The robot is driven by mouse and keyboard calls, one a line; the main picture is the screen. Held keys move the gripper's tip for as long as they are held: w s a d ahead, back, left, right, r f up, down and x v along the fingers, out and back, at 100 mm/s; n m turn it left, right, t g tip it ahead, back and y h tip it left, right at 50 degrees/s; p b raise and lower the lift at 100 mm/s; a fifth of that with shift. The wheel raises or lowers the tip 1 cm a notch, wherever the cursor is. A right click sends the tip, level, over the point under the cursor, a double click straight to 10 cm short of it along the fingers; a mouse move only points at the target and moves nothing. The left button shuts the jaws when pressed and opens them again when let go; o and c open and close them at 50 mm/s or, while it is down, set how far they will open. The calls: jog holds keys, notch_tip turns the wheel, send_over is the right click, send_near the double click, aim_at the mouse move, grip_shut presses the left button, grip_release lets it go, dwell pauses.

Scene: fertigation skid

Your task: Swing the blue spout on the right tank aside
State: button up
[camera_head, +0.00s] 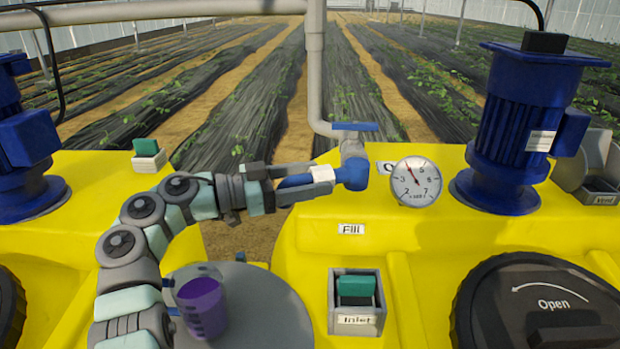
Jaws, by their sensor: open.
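The blue spout (351,174) sits on the right yellow tank (320,210), below the grey pipe and blue valve handle (354,126). It points left and has a white band (322,174) around it. My gripper (312,179) reaches in from the left with its jaws open. One finger lies above the spout and one below, so the spout's left part is between them. I cannot tell whether either finger touches it.
A pressure gauge (416,181) and a blue motor (520,120) stand right of the spout. A green Inlet switch (355,290) and black Open lid (540,305) are in front. A purple-filled beaker (202,305) stands on a grey round surface (265,310) at lower left.

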jog(key=b+v, duration=0.1)
jog(key=v, duration=0.8)
jog(key=shift+s+a, duration=0.1)
jog(key=shift+a, duration=0.15)
jog(key=shift+s+a, duration=0.3)
jog(key=shift+a, duration=0.3)
